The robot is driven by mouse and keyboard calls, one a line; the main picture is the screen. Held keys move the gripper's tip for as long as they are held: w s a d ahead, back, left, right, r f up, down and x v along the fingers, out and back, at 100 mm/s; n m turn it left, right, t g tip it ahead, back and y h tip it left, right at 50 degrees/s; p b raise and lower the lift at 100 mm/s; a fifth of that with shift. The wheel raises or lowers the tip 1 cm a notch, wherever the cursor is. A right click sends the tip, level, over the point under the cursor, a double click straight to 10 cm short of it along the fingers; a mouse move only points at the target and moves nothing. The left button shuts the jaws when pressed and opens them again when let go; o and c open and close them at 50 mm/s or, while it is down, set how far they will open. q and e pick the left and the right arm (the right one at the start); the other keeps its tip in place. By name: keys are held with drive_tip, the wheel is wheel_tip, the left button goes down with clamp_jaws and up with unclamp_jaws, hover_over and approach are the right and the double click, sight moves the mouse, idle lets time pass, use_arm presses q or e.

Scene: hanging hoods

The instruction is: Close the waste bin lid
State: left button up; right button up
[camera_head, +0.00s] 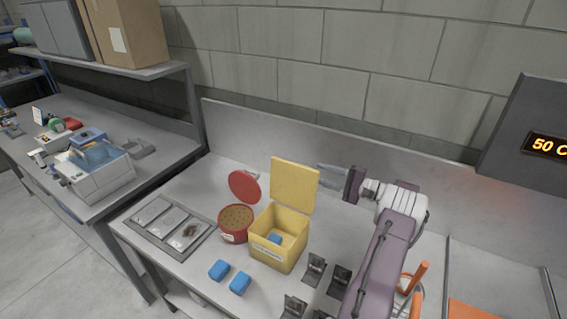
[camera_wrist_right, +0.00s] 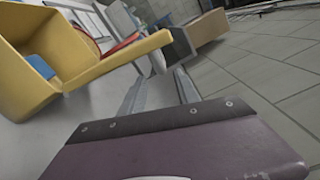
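The waste bin is a yellow box (camera_head: 278,250) on the grey bench, with a white label on its front and a blue item (camera_head: 274,239) inside. Its yellow lid (camera_head: 295,185) stands open, upright at the back edge. My right gripper (camera_head: 319,176) is behind and to the right of the lid, its fingers pointing left, apart and empty. In the right wrist view the gripper (camera_wrist_right: 160,77) shows two separated fingers, with the lid's edge (camera_wrist_right: 118,61) close to the left one. I cannot tell whether they touch. My left gripper is not in view.
A red round tub (camera_head: 235,224) with its lid open stands left of the bin. Two blue blocks (camera_head: 219,270) lie in front. A grey tray (camera_head: 167,222) is at left, and several dark metal fixtures (camera_head: 315,269) stand at right. The wall is behind.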

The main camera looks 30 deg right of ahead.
sight(300, 166)
drive_tip(key=p+x, duration=0.3)
drive_tip(key=x, duration=0.6)
drive_tip(key=shift+d+r+p, duration=0.15)
drive_tip(key=shift+p, duration=0.2)
drive_tip(key=shift+c, duration=0.4)
clamp_jaws()
idle(0.6)
